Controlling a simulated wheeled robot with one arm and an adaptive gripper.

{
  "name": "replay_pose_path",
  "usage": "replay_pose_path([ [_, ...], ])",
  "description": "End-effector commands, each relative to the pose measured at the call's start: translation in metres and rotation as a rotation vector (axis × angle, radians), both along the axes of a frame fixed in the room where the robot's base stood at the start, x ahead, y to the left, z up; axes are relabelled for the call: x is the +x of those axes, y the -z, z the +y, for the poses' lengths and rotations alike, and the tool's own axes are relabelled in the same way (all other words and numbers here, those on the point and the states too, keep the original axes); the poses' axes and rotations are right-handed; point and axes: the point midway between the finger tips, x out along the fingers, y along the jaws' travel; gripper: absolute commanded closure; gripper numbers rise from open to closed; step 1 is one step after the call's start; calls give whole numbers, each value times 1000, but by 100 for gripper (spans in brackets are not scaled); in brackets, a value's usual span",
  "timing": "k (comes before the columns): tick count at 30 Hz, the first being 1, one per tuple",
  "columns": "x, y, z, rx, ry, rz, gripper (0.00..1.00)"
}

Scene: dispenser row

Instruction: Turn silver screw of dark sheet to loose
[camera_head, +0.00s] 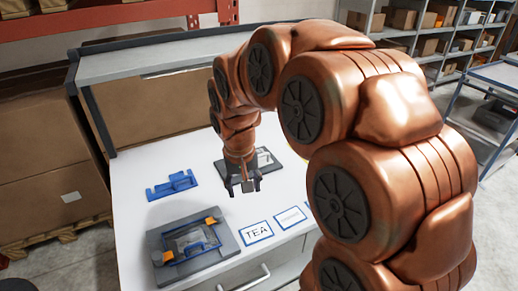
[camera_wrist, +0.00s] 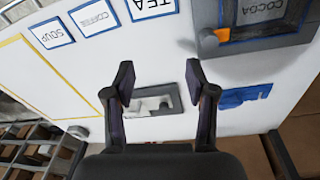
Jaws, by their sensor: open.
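A dark sheet (camera_head: 273,168) lies flat on the white table, partly hidden behind my gripper (camera_head: 242,188). In the wrist view the dark sheet (camera_wrist: 177,97) shows between and beyond the fingers, with a pale, silvery area in its middle. I cannot make out a silver screw on it. My gripper (camera_wrist: 160,82) is open and empty, pointing down above the table, with its fingers apart and not visibly touching the sheet. A small grey round piece (camera_wrist: 78,131) shows to the left in the wrist view; I cannot tell what it is.
A grey fixture (camera_head: 165,243) with orange clamps stands at the table's front left. A blue bracket (camera_head: 172,185) lies behind it. A TEA card (camera_head: 257,232) and another card (camera_head: 290,217) lie along the front. The table between the bracket and my gripper is clear.

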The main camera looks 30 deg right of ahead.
Motion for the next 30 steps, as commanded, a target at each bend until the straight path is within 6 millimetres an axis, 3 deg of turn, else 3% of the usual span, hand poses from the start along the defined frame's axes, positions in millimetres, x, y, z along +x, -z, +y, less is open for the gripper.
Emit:
replay_pose_path([
  [6,78,8,-45,-27,125,-85,44],
  [15,168,29,-118,-68,300,-204,44],
  [21,205,42,-160,-91,387,-264,44],
  [30,221,52,-181,-103,429,-292,44],
])
